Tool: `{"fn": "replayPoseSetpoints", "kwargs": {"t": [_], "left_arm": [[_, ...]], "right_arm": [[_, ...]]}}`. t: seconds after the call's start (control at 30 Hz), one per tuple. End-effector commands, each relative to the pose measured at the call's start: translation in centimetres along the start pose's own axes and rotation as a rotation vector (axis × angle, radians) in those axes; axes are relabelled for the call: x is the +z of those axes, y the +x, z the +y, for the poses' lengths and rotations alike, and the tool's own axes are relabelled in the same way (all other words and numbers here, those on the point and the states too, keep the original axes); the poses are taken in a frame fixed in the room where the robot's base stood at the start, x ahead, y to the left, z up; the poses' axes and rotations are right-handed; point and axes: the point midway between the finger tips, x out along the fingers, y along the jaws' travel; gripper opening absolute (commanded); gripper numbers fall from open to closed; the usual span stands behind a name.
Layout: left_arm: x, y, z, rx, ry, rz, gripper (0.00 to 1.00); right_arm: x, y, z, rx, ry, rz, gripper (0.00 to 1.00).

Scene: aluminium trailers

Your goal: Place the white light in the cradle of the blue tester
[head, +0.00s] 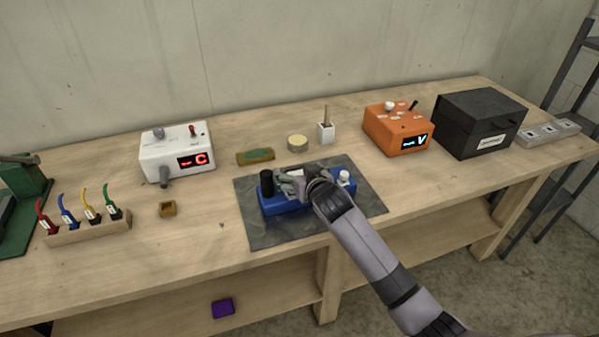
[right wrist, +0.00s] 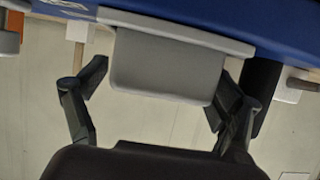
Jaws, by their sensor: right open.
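The blue tester (head: 285,205) lies on a dark mat, with a black cylinder (head: 266,184) at its left end and a white knob (head: 344,177) at its right end. My right gripper (head: 293,182) is over the middle of the tester. In the right wrist view my right gripper (right wrist: 163,88) is open, with one finger on each side of a pale block with a flange (right wrist: 165,62), which looks like the white light. The block sits against the blue tester body (right wrist: 240,15). The cradle is hidden, so how the block sits in it cannot be told. My left gripper is out of view.
A white tester (head: 178,150) with a red display stands left, and an orange tester (head: 397,130) and black box (head: 480,122) stand right. The bench front is mostly clear.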

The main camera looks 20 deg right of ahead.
Motion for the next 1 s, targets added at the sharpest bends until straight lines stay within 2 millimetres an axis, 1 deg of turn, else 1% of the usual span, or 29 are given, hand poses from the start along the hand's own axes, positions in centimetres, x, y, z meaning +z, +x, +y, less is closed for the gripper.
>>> {"fn": "replayPoseSetpoints", "kwargs": {"t": [0.17,0.27,0.37,0.7,0.83,1.0], "left_arm": [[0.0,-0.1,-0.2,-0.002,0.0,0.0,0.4],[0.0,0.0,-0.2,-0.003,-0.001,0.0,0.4],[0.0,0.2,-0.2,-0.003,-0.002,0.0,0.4],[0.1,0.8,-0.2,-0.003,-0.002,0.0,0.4],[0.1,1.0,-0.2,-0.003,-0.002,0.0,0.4],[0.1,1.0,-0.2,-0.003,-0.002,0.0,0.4]], "right_arm": [[-0.4,-0.1,0.0,0.0,0.0,0.002,0.86],[-0.2,-0.8,0.0,0.0,0.0,0.001,0.86],[-0.2,-2.3,0.0,-0.001,-0.001,0.001,0.86],[-0.2,-9.0,0.0,-0.001,0.0,0.002,0.86],[-0.2,-10.8,0.0,0.0,0.001,0.001,0.86],[-0.3,-12.0,0.0,0.0,0.0,0.0,0.86]]}}
